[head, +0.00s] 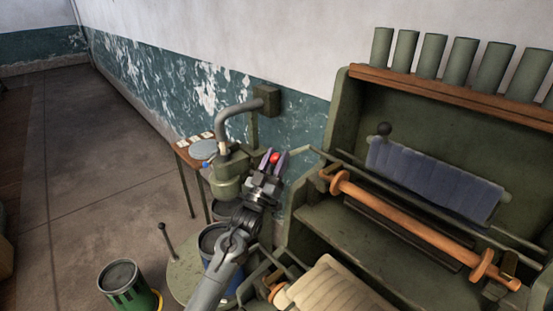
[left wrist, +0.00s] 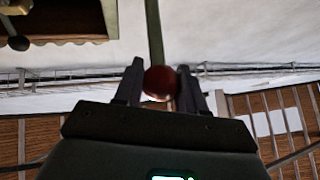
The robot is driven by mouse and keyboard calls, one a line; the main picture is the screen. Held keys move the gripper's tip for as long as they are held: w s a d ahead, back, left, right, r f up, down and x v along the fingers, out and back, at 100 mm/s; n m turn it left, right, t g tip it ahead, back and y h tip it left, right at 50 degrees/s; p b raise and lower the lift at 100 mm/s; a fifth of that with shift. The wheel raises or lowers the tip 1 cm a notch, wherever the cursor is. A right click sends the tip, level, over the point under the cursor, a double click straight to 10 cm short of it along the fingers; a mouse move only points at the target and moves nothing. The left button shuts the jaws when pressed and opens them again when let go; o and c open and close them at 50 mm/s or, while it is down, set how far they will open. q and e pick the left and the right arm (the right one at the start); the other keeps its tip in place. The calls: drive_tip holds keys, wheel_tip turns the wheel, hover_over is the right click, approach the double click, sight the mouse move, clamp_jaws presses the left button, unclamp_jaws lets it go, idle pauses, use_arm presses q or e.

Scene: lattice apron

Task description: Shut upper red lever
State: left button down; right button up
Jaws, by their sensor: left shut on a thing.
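The red lever's round knob (head: 275,157) shows in the head view between the fingers of my left gripper (head: 275,154), beside the green machine. In the left wrist view the knob (left wrist: 160,84) sits between the two dark fingers, with a thin olive rod (left wrist: 154,32) running up from it. My left gripper (left wrist: 160,72) is shut on the knob. The lever's pivot cannot be made out in the head view. My right gripper is not in view.
A green pump-like device (head: 228,172) with a bent pipe stands just left of my gripper. A frame with an orange roller (head: 405,222) and blue cloth (head: 435,178) fills the right. A green striped bucket (head: 125,283) stands on the floor. Open floor lies at the left.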

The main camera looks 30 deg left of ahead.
use_arm(q)
drive_tip(key=shift+a+f, duration=0.1)
drive_tip(key=shift+f, duration=0.15)
drive_tip(key=c, duration=0.7)
unclamp_jaws()
drive_tip(key=shift+c, duration=0.2)
drive_tip(key=shift+o, duration=0.3)
drive_tip(key=shift+r, duration=0.1)
drive_tip(key=v, duration=1)
drive_tip(key=shift+s+f+b, duration=0.2)
drive_tip(key=shift+s+b, duration=0.15)
drive_tip(key=shift+b, duration=0.1)
